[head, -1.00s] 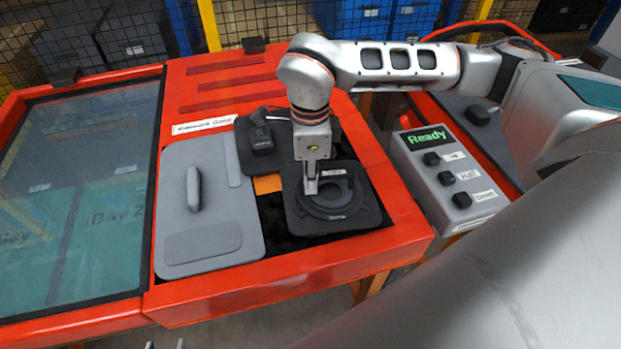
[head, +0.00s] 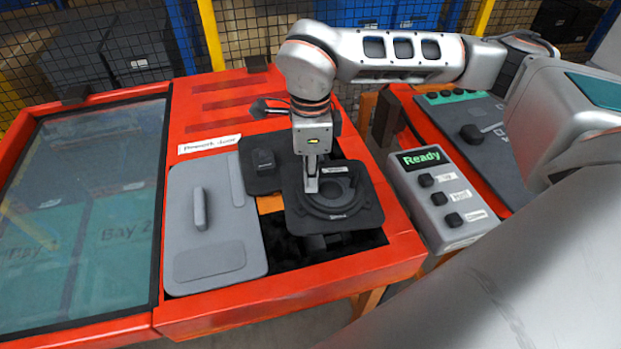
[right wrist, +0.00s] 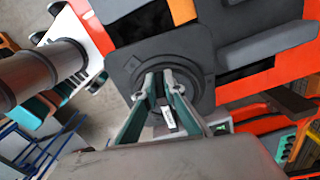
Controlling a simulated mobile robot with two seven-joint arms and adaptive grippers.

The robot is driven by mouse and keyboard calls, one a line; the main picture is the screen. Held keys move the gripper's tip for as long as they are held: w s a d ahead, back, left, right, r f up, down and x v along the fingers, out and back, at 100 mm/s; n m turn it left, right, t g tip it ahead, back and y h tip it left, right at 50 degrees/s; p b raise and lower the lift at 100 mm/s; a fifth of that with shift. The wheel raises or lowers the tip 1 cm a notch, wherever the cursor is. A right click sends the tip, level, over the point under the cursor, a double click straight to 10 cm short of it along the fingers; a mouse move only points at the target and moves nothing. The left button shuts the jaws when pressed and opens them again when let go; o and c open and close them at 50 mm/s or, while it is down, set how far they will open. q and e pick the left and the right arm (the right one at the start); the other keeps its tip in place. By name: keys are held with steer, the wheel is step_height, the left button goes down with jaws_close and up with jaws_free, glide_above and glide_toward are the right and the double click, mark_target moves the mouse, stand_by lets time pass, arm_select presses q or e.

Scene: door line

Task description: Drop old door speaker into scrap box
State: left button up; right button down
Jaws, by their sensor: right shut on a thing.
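The door speaker, a dark square plate with a round ring (head: 350,215), is held just above the black recess of the red door (head: 300,300). A small tag shows on it. My right gripper (head: 311,188) is shut on its ring from above. In the right wrist view the fingers (right wrist: 160,82) reach down to the round part of the speaker (right wrist: 125,62). The exact contact between fingers and ring is hard to see. My left gripper is not in view. I cannot make out which container is the scrap box.
A grey panel with a handle (head: 200,262) and a dark module (head: 262,172) sit beside the speaker. A control box (head: 440,215) reading "Ready" stands right of the door. Blue bins (head: 365,12) and a yellow-posted mesh fence stand behind.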

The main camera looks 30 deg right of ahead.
steer(key=shift+r, duration=2.7)
steer(key=shift+a, duration=0.1)
